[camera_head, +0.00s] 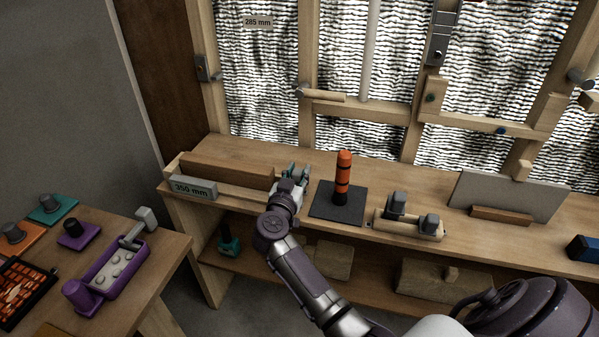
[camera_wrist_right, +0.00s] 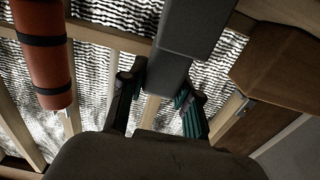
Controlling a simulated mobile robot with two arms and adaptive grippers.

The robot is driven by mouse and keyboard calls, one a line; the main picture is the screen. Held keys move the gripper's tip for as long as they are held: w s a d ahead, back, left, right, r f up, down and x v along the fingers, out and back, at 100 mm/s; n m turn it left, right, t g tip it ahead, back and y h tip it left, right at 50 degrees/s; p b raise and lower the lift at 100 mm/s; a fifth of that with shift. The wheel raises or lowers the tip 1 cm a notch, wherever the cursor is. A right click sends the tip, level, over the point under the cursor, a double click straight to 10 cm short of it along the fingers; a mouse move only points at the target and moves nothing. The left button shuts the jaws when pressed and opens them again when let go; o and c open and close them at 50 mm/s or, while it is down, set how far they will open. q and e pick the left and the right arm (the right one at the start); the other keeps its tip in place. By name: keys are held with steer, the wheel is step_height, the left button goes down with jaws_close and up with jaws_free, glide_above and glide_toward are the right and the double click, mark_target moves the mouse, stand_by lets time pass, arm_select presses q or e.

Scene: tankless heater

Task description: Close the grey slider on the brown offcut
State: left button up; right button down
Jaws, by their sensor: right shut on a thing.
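The brown offcut (camera_head: 228,170) is a long dark block lying in a light wooden holder (camera_head: 246,193) at the left end of the workbench. Its end also shows at the right of the right wrist view (camera_wrist_right: 285,65). My right gripper (camera_head: 293,174) is at the right end of the holder. It is shut on the grey slider (camera_wrist_right: 168,72), a grey block that shows between the fingertips in the right wrist view. There, a gap shows between the slider and the offcut. In the head view my gripper mostly hides the slider. My left gripper is out of view.
A grey "350 mm" plate (camera_head: 194,187) is at the holder's front left. An orange-black cylinder (camera_head: 343,178) stands on a dark pad (camera_head: 325,207) close to the right of my gripper. A wooden piece with grey blocks (camera_head: 408,225) lies further right. A side table (camera_head: 160,266) is at left.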

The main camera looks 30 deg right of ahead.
mark_target(273, 168)
steer(key=w+a+p, duration=0.1)
steer(key=w+a, duration=0.3)
steer(key=w, duration=0.1)
steer(key=shift+a, duration=0.2)
steer(key=c, duration=0.8)
jaws_free()
step_height(273, 168, up, 10)
